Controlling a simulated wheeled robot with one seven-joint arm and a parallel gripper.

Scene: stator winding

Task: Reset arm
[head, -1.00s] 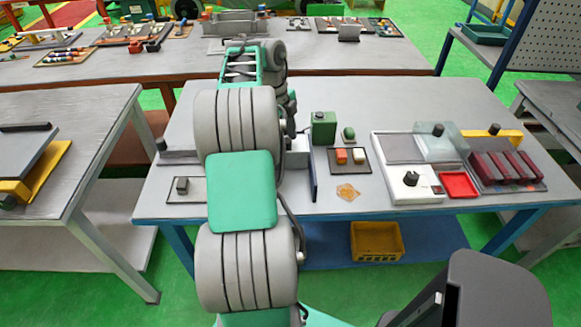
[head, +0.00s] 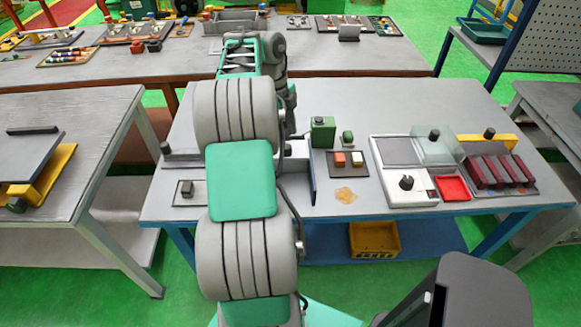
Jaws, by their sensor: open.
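My arm rises from the bottom middle of the head view, with grey ribbed joints and green covers. It reaches over the middle table (head: 400,110), and its far end bends down behind the large upper joint. My gripper's fingertips are hidden behind the arm, so I cannot see whether they hold or touch anything.
On the middle table, a green box (head: 323,132), a dark tray (head: 334,172) with small blocks, an orange patch (head: 346,195), a white unit (head: 412,198), a red tray (head: 452,188) and dark red blocks (head: 487,172) stand right of my arm. The back right is clear.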

